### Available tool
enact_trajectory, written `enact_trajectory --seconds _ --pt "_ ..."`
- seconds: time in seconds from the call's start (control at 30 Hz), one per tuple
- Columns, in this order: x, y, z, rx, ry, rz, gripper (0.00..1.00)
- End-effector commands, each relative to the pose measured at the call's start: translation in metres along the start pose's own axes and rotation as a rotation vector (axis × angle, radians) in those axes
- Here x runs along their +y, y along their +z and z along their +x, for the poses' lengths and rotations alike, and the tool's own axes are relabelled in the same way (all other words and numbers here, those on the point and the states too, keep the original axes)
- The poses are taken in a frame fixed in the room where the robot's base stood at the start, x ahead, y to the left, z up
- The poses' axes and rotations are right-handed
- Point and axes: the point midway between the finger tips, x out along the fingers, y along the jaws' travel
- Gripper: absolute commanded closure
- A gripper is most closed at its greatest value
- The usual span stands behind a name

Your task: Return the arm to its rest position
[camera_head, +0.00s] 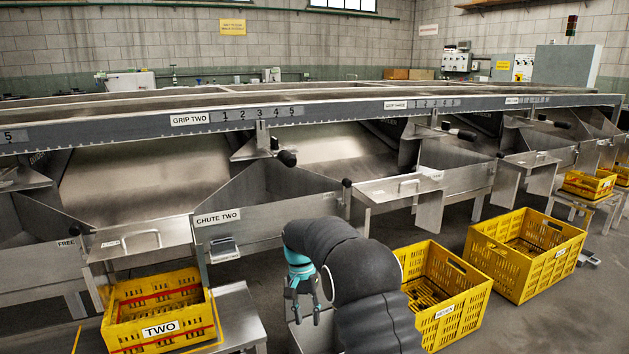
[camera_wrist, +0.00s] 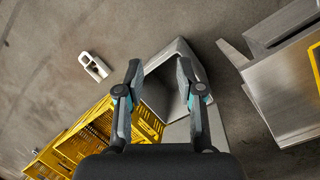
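My arm, in a dark padded sleeve, reaches forward at the lower middle of the head view and bends down at its end. My gripper (camera_head: 307,308) has teal parts and hangs with its fingers pointing down. In the wrist view, my gripper (camera_wrist: 160,68) has its two fingers spread well apart. Nothing is held between them. Below the fingers is a grey open-topped metal bin (camera_wrist: 176,50), with a gap of unclear size. The bin is mostly hidden behind my arm in the head view.
A yellow crate marked TWO (camera_head: 160,327) stands on a metal stand at lower left. Yellow crates (camera_head: 447,297) (camera_head: 524,254) stand on the floor to the right. The chute front marked CHUTE TWO (camera_head: 265,232) is behind my gripper. A small pale object (camera_wrist: 94,66) lies on the floor.

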Motion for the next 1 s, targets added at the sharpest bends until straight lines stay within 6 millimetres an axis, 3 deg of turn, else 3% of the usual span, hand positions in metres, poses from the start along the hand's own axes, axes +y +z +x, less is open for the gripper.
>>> enact_trajectory --seconds 0.2,0.5,1.0 --pt "0.045 0.042 -0.030 0.074 -0.051 -0.145 0.63" --pt "0.107 0.107 -0.059 0.188 -0.099 -0.279 0.63" --pt "0.199 0.227 -0.069 0.387 -0.141 -0.354 0.63"
